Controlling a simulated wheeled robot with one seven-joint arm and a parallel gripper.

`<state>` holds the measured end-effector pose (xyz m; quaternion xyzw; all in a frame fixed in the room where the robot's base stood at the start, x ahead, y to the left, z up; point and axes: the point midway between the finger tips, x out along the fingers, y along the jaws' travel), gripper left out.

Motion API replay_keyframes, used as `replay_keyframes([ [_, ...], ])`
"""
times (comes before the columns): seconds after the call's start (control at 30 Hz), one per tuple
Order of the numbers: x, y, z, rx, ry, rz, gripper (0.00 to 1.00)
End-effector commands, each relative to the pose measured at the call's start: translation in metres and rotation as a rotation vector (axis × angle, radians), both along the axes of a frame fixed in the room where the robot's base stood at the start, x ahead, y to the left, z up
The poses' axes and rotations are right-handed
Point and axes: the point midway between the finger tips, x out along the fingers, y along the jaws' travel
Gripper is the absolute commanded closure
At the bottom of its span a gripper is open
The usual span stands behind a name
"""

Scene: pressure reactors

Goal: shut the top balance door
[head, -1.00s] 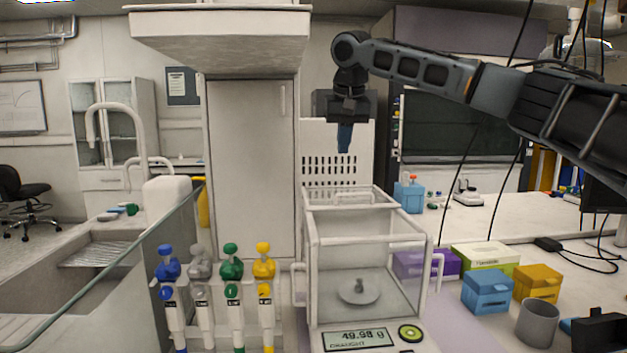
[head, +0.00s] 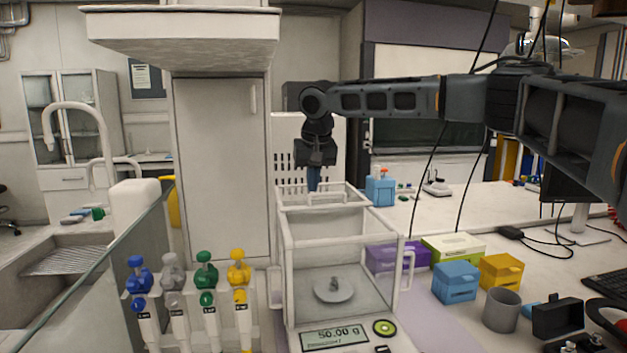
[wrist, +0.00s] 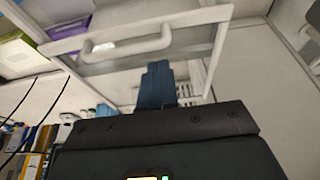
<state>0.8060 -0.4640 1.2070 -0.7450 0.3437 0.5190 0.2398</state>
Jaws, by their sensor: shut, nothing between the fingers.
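The balance (head: 288,268) is a glass box with a white frame, and its display reads 50.00 g. Its top door (head: 352,191) is slid toward the back, leaving the front part of the top open. The door's handle (head: 322,198) stands near the rear edge; the wrist view shows the handle (wrist: 125,42) on the glass panel. My gripper (head: 313,187) is shut and empty, pointing down at the rear of the top door. In the wrist view the blue fingers (wrist: 157,85) are close to the door frame; I cannot tell whether they touch it.
A small weight on the pan (head: 333,290) is inside the balance. Pipettes (head: 205,285) stand in a rack to its left. Purple (head: 385,257) and green (head: 452,247) boxes, a blue box (head: 455,283) and a grey cup (head: 501,311) are to the right. A tall panel stands behind.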

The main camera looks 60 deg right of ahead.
Motion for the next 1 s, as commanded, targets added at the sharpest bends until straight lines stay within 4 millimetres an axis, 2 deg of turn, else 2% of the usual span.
replay_keyframes([
  [0.2, -0.007, 0.008, -0.002, -0.001, 0.001, 0.0, 1.0],
  [0.67, -0.01, 0.012, -0.003, 0.002, 0.001, 0.0, 1.0],
  [0.87, -0.028, 0.033, -0.004, 0.004, 0.0, 0.002, 1.0],
  [1.0, -0.049, 0.057, -0.005, 0.005, 0.0, 0.003, 1.0],
])
